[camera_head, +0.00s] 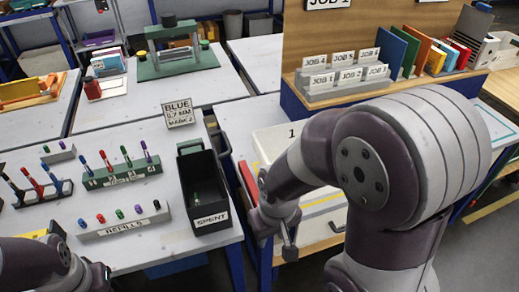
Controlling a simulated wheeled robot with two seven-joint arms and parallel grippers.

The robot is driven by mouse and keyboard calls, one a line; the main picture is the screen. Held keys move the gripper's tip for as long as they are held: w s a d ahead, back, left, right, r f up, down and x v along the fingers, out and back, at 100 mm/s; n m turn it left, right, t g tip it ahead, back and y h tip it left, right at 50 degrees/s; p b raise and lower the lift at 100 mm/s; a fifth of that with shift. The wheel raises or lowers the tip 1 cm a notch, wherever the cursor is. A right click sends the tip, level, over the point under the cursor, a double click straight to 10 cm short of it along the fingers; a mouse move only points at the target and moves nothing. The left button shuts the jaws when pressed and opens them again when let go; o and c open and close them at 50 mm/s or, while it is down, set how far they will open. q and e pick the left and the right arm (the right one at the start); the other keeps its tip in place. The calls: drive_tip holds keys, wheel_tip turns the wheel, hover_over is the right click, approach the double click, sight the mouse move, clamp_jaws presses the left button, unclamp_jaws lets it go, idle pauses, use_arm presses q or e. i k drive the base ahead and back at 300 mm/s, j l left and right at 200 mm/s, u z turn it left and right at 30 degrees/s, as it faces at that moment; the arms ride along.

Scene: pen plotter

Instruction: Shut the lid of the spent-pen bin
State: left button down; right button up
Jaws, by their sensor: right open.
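The spent-pen bin (214,196) is a tall black box with a white SPENT label on its front, standing at the right edge of the pen table. Its top is open and a green item shows inside. The dark lid (189,147) appears to stand raised at the bin's far end. My right gripper (289,246) is open, to the right of the bin and apart from it, low beside the table edge; its fingers show only small. Of my left arm, only links show at the bottom left; its fingers are out of the picture.
Pen racks (122,174) and a refills block (122,222) stand left of the bin. A BLUE sign (178,113) stands behind it. A white tray (268,140) and a red object (248,182) lie to its right. A gap separates the two tables.

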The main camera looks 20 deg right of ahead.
sight(218, 157)
drive_tip(key=i+l+u, duration=0.1)
drive_tip(key=l, duration=0.2)
drive_tip(key=i+l+u, duration=0.1)
drive_tip(key=l, duration=0.2)
drive_tip(key=i+l, duration=0.15)
drive_tip(key=l, duration=0.2)
drive_tip(key=i+l+u, duration=0.15)
drive_tip(key=l, duration=0.15)
